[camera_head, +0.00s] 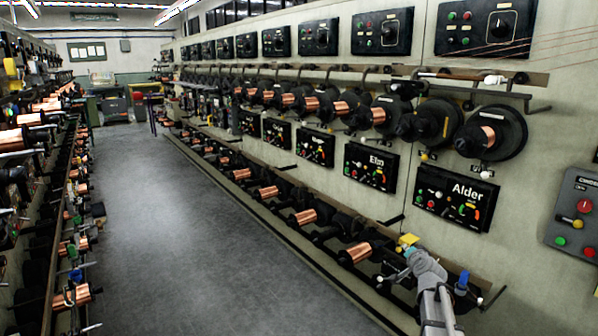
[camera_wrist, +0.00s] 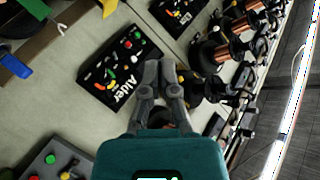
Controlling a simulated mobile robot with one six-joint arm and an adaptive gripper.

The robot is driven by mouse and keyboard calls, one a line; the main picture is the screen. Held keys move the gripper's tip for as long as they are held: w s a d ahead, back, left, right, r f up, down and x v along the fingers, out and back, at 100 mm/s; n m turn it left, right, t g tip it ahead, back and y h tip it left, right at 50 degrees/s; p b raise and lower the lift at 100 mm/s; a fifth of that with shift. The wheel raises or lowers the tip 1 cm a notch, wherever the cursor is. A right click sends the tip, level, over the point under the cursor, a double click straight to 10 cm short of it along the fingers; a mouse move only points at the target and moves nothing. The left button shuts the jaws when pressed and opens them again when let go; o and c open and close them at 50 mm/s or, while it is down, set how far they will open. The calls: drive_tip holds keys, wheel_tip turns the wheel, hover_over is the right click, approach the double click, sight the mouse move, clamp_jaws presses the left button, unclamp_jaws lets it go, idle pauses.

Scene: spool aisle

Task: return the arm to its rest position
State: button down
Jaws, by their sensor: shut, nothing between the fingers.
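My arm (camera_head: 436,300) reaches up from the lower right of the head view, in front of the lower spool row. Its far end is small there, and I cannot make out the fingers. In the wrist view my gripper (camera_wrist: 160,72) is shut, its two grey fingertips together and empty. Beyond the fingertips is the wall with the black Alder panel (camera_wrist: 118,68), just left of them. The Alder panel (camera_head: 455,197) also shows in the head view, above and right of my arm's end. I cannot tell whether my gripper touches anything.
Copper spools (camera_head: 365,250) line a low rail beside my arm, with larger spools (camera_head: 490,137) above. The Elm panel (camera_head: 371,167) is left of Alder. A grey button box (camera_head: 577,215) is at the right. The aisle floor (camera_head: 200,240) is clear; machines line its left side.

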drive_tip(key=s+a+f+n+g+y, duration=0.2)
drive_tip(key=s+a+f+n+g, duration=0.15)
drive_tip(key=s+a, duration=0.3)
drive_tip(key=s+a+f+n+g+y, duration=0.1)
drive_tip(key=s+a+f+n+g, duration=0.15)
drive_tip(key=s+a+f, duration=0.35)
drive_tip(key=s+a+f+n+g+h, duration=0.1)
drive_tip(key=s+a+f+n+g, duration=0.2)
drive_tip(key=s, duration=0.6)
drive_tip(key=s+a+g+h, duration=0.1)
drive_tip(key=s+a+g, duration=0.2)
drive_tip(key=s+g, duration=0.45)
wheel_tip(320, 180, up, 13)
drive_tip(key=t+p, duration=0.1)
drive_tip(key=p, duration=1.3)
drive_tip(key=shift+s+a+r+t, duration=0.15)
drive_tip(key=shift+s+t, duration=0.2)
drive_tip(key=shift+s, duration=0.05)
